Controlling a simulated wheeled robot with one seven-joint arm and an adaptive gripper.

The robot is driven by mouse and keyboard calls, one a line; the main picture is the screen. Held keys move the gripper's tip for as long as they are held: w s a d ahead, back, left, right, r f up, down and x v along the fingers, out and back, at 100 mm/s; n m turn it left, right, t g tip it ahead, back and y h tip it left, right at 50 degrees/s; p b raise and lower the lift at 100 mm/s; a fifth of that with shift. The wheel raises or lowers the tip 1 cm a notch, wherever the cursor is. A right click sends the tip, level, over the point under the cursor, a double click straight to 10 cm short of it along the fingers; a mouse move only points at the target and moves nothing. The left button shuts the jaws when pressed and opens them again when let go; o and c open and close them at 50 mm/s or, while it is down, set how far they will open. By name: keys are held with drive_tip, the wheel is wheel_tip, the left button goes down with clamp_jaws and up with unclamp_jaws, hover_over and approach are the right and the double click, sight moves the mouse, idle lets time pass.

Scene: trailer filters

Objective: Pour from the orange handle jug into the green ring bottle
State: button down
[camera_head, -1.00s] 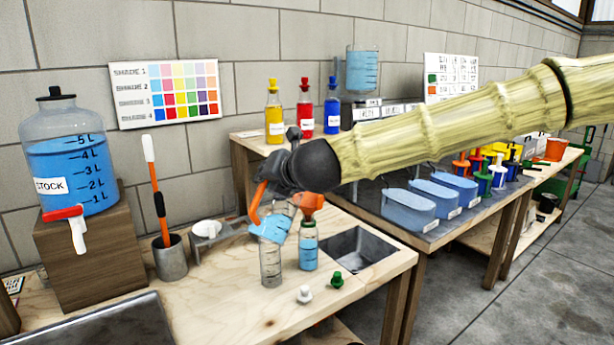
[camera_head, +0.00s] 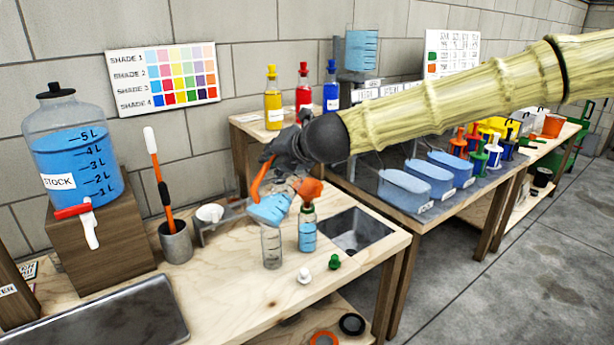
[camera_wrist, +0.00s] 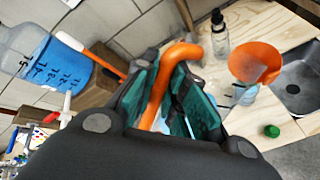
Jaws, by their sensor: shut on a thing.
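The jug (camera_head: 270,209) is clear, holds blue liquid and has an orange handle (camera_head: 262,178). My gripper (camera_wrist: 168,92) is shut on this handle, which also shows in the wrist view (camera_wrist: 157,85). The jug is tilted above the bench, its lip close to an orange funnel (camera_head: 311,188). The funnel, also in the wrist view (camera_wrist: 255,62), sits in the neck of a clear bottle (camera_head: 307,234) partly filled with blue liquid. The bottle stands upright. I cannot tell whether liquid is flowing.
A clear bottle or cylinder (camera_head: 272,248) stands just left of the funnel bottle. A white stopper (camera_head: 304,275) and a green stopper (camera_head: 334,262) lie in front. A sink (camera_head: 352,230) is to the right; the stock tank (camera_head: 75,160) is far left.

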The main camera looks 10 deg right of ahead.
drive_tip(key=shift+w+d+r, duration=0.1)
drive_tip(key=shift+w+d, duration=0.05)
drive_tip(key=shift+d, duration=0.05)
drive_tip(key=shift+r+p, duration=0.1)
drive_tip(key=shift+p, duration=0.3)
drive_tip(key=shift+w+d, duration=0.1)
drive_tip(key=shift+r+p, duration=0.15)
drive_tip(key=shift+p, duration=0.3)
drive_tip(key=shift+r+m+p, duration=0.1)
drive_tip(key=shift+m+p, duration=0.2)
drive_tip(key=shift+p, duration=0.1)
drive_tip(key=shift+w+d, duration=0.15)
